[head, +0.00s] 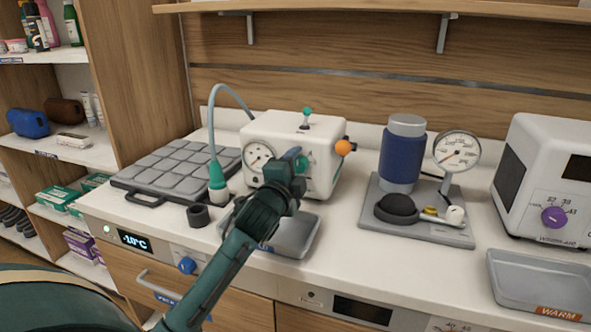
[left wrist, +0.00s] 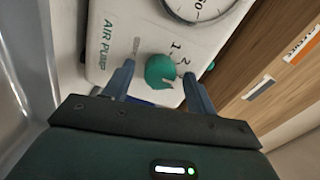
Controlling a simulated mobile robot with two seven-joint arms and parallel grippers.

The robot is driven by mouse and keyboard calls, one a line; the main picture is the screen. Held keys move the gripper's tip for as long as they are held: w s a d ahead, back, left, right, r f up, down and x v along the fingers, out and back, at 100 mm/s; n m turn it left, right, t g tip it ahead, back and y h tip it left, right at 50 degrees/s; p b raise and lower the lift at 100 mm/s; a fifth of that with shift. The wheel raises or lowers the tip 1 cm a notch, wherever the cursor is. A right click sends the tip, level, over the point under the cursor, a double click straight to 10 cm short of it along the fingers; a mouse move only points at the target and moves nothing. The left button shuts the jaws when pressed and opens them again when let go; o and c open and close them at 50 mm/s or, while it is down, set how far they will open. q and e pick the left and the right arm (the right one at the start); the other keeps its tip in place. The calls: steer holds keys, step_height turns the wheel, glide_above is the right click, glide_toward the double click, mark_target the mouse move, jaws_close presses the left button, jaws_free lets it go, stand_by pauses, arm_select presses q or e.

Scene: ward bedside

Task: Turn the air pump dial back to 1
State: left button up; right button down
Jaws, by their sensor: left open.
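The air pump (head: 285,128) is a white box on the counter with a round gauge (head: 259,158) on its front. Its green dial (left wrist: 160,70) shows in the left wrist view, beside the printed numbers 1 and 2 and the label AIR PUMP. I cannot tell which number the dial points to. My left gripper (left wrist: 158,74) is open, with one finger on each side of the dial; I see no clear contact. In the head view my left gripper (head: 292,165) is in front of the pump face and hides most of the dial. My right gripper is not in view.
A grey padded mat (head: 178,170), a green-capped connector with a hose (head: 217,178) and a black ring (head: 197,215) are left of the pump. A grey tray (head: 300,236) lies below my gripper. A blue cylinder (head: 402,160) and gauge (head: 457,150) stand right.

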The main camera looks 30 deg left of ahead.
arm_select(q)
steer(key=c, duration=1)
